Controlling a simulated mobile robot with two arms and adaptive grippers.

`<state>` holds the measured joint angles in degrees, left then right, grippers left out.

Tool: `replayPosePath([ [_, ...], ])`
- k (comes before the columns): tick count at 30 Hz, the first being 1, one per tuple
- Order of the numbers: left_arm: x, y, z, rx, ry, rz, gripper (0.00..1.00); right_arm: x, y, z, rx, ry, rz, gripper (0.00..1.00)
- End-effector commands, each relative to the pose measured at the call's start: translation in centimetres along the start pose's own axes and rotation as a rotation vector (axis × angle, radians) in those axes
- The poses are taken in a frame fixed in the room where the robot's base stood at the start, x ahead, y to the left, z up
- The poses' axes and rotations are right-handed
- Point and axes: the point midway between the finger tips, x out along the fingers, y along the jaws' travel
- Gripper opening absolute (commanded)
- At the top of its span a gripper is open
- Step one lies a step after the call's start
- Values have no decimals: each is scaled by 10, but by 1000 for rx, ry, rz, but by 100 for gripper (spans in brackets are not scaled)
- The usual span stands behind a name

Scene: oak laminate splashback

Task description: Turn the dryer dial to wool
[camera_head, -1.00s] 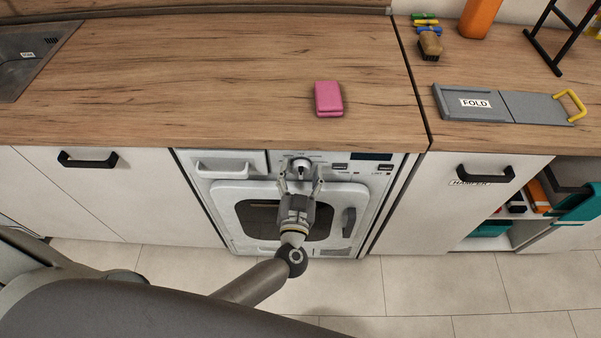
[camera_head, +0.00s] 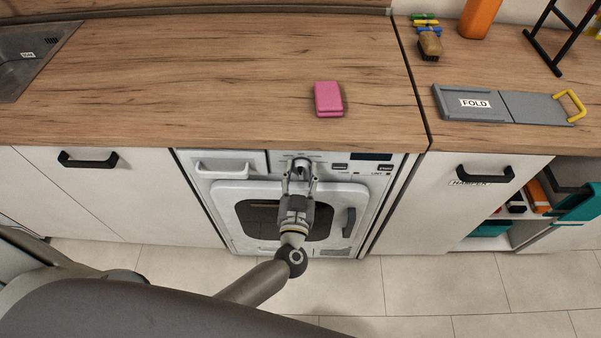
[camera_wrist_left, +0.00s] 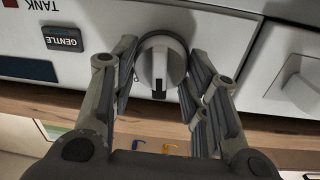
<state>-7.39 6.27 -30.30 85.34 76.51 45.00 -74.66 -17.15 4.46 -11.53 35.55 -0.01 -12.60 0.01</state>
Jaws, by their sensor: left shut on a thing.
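The dryer (camera_head: 228,208) is a white front-loader under the counter, with its panel along the top edge. Its round dial (camera_head: 301,165) sits near the middle of the panel. In the left wrist view the dial (camera_wrist_left: 161,60) is pale with a raised grip bar, and a dark mark on it points down in that upside-down picture. My left gripper (camera_head: 300,181) reaches up to the dial from the front. Its fingers (camera_wrist_left: 162,67) are shut on the dial, one on each side. No wool label can be read. My right gripper is not in view.
A GENTLE button (camera_wrist_left: 62,38) and TANK lettering lie beside the dial. The dryer door handle (camera_head: 348,221) is right of my wrist. A pink block (camera_head: 328,98) and a FOLD board (camera_head: 470,104) lie on the counters. A HAMPER-labelled front (camera_head: 470,205) is at right.

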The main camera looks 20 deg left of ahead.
Motion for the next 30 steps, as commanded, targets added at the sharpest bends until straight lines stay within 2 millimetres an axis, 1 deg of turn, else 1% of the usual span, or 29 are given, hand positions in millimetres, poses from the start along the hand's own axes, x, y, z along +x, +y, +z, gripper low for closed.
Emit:
replayPosePath([
  [6, -1, 0, 2, -169, 6, -2, 18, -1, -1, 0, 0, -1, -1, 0],
  [14, -1, -1, 3, -413, 21, -5, 18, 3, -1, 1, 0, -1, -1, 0],
  [30, -1, -2, 6, -922, 52, -12, 18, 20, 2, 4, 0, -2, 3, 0],
])
